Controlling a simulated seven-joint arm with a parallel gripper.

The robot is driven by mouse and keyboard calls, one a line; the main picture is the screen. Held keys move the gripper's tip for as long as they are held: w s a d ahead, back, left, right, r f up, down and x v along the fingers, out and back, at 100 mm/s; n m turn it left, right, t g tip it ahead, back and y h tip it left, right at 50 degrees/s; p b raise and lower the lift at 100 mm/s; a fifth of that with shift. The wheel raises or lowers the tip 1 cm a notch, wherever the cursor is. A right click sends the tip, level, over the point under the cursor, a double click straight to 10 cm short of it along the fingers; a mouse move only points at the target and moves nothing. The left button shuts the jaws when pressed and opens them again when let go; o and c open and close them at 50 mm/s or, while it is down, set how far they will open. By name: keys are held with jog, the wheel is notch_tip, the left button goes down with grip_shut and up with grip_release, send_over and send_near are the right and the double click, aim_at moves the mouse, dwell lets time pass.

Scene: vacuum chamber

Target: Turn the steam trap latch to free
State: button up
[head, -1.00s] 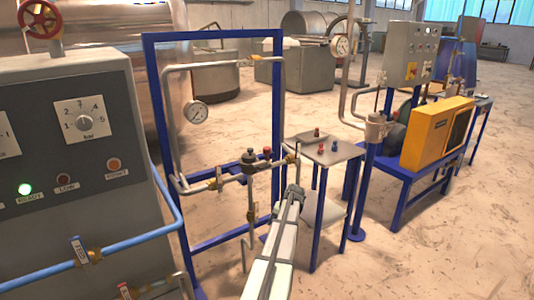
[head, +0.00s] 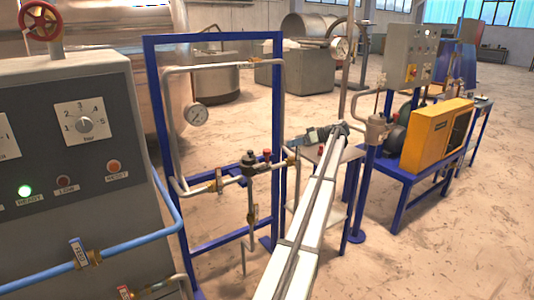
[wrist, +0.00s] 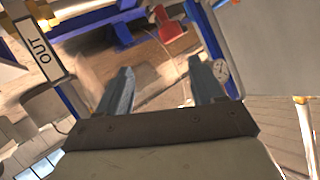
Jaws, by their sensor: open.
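The steam trap pipework is on the blue frame in the head view, with a dark-topped body (head: 250,160) and a small red-topped fitting (head: 267,155) beside it. A red part (wrist: 170,35) shows in the wrist view beyond the fingers; I cannot tell whether it is the latch. A lever marked OUT (wrist: 42,48) is at the upper left there. My gripper (head: 298,141) is right of the trap, its fingers pointing left toward the pipework. In the wrist view my gripper (wrist: 162,85) is open, with nothing between its fingers.
The blue frame (head: 278,90) and grey pipes surround the trap. A small table (head: 345,155) stands behind my arm, partly hidden. The control cabinet (head: 70,140) is at left, a yellow unit (head: 435,130) at right.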

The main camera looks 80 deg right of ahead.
aim_at(267, 150)
jog(key=w+f+n, duration=0.1)
jog(key=w, duration=0.3)
jog(key=w+a+f+n, duration=0.1)
jog(key=w+f+n, duration=0.1)
jog(key=w, duration=0.2)
jog(key=w+f+n+y, duration=0.1)
jog(key=w+f, duration=0.1)
jog(key=w, duration=0.3)
jog(key=shift+a+n, duration=0.15)
jog(key=shift+n, duration=0.25)
jog(key=shift+c, duration=0.2)
grip_shut()
dwell(0.4)
